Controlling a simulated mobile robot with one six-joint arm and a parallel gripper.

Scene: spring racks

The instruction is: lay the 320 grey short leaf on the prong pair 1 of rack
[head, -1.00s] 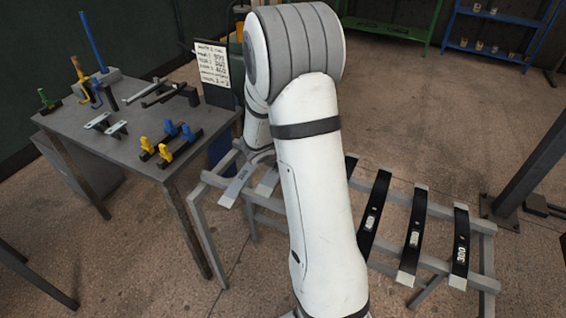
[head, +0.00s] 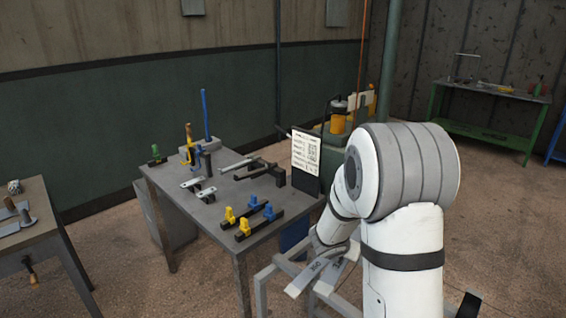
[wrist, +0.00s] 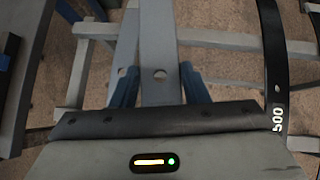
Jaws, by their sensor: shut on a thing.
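My gripper (wrist: 159,88) has blue fingers on either side of a grey leaf (wrist: 158,40) with a round hole, shut on it. No number on the leaf shows in the wrist view. A second grey leaf (wrist: 121,50) lies close on its left, partly behind the left finger. In the head view my arm hides the gripper, and two grey leaf ends (head: 303,280) show below it with numbers too small to read surely. The grey rack (head: 262,290) is partly in view, and its rails (wrist: 100,30) pass under the leaves. I cannot tell which prongs are pair 1.
A black leaf (wrist: 274,60) marked 500 lies to the right. A grey table (head: 215,215) holds yellow and blue clamps (head: 250,215), small tools and a written card (head: 306,155). Another bench (head: 35,225) stands at far left. A green bench (head: 490,115) stands at the back.

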